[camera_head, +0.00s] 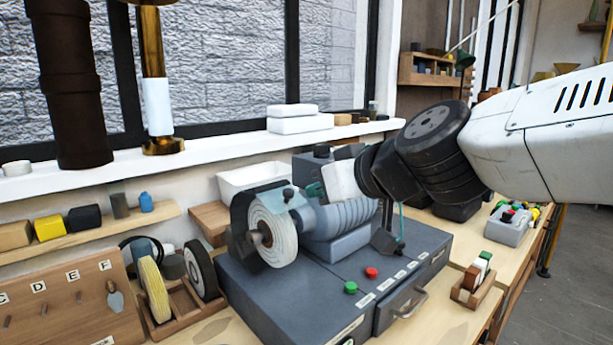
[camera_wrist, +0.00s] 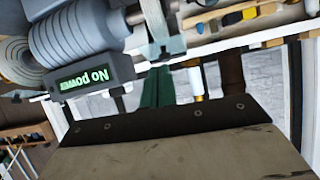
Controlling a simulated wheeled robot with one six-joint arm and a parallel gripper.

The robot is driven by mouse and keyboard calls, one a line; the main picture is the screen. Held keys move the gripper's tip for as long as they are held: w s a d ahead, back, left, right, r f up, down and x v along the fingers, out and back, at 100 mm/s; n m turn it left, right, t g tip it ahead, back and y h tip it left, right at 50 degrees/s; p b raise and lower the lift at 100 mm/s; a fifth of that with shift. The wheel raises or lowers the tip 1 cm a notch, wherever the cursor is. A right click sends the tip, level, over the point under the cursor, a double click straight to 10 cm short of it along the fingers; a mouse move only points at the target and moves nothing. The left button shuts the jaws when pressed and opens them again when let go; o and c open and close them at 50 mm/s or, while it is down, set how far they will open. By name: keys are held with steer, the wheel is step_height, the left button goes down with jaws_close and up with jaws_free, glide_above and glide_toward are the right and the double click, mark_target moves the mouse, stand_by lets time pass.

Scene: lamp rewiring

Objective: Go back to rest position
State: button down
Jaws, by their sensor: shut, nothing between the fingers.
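My gripper (camera_head: 315,189) reaches in from the right on my arm, above and behind the bench grinder's motor (camera_head: 345,217). Its teal fingers are shut and empty, and they show in the wrist view (camera_wrist: 158,87) in front of the dark plate. The grinder motor also shows in the wrist view (camera_wrist: 75,40), upside down. From these views I cannot tell the exact gap between my gripper and the motor.
The grinder wheel (camera_head: 272,238) stands left of the motor on a blue-grey base (camera_head: 290,300) with green and red buttons. A windowsill (camera_head: 235,147) with white boxes (camera_head: 299,122) runs behind. Spare wheels (camera_head: 153,290) stand at left. Small blocks (camera_head: 471,279) sit at right.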

steer(key=s+d+f+m+g+h, duration=0.1)
steer(key=s+d+f+g, duration=0.2)
steer(key=s+f, duration=0.25)
steer(key=s+d+f+m+g, duration=0.1)
steer(key=s+d+f+g, duration=0.2)
steer(key=s+f, duration=0.3)
steer(key=s+d+f+m+g+h, duration=0.1)
steer(key=s+d+m+h, duration=0.1)
steer(key=s+d, duration=0.3)
steer(key=s+d+f+m+g+h, duration=0.1)
steer(key=s+d+m+h, duration=0.2)
steer(key=d, duration=1)
steer(key=shift+s+d+f+h, duration=0.35)
steer(key=shift+s+h, duration=0.5)
steer(key=shift+h, duration=0.15)
